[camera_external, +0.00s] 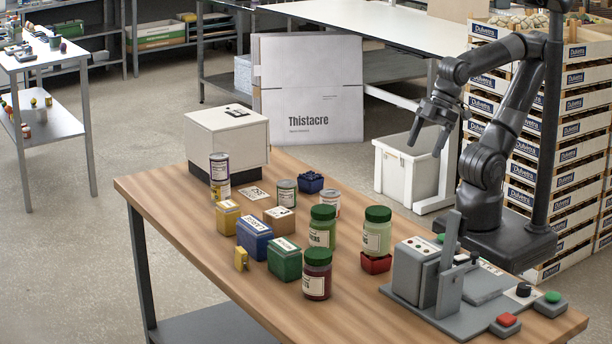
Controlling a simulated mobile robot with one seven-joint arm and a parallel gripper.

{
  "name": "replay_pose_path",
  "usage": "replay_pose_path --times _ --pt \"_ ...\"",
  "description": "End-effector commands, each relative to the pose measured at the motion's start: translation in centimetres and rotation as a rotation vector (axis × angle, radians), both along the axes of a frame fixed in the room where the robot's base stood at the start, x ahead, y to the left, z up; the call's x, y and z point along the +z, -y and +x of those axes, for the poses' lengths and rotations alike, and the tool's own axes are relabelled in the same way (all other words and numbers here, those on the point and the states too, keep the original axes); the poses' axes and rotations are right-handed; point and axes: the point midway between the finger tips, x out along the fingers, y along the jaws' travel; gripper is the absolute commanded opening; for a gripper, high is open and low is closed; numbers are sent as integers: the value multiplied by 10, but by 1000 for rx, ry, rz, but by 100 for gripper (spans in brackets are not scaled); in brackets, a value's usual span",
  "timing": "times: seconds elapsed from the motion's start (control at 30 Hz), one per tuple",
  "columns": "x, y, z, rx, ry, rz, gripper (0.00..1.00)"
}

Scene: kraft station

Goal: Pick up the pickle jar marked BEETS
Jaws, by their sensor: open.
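A jar with dark red contents and a green lid (317,283) stands upright near the front edge of the wooden table. Its white label is too small to read surely; the dark red contents fit beets. A second green-lidded jar (321,236) with green contents stands just behind it. A third, paler green-lidded jar (377,238) stands to the right, on or just behind a small red box (375,264). My gripper (426,149) is open and empty, pointing down, high above the table and to the right of the jars, well apart from them.
A green box (284,261) and a blue box (253,238) stand left of the red jar. Several cans and small boxes stand behind. A grey fixture (440,285) fills the table's right end. The table's front left part (200,235) is clear.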

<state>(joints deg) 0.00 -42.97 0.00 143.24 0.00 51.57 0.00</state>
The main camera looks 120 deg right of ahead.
Motion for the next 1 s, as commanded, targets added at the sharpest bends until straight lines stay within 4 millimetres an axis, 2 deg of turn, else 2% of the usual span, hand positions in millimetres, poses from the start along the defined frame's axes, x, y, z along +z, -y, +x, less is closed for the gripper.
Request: replay_pose_path --times 0.13,0.27,0.43,0.63,0.83,1.0 --pt "2 3 11 -9 17 -18 80" --pt "9 13 47 -26 74 -78 80" --pt "21 25 119 -21 200 -169 80" --pt "25 21 204 49 349 -222 80" --pt "15 -1 281 174 481 -205 80" --pt "-7 -30 336 307 568 -130 80"
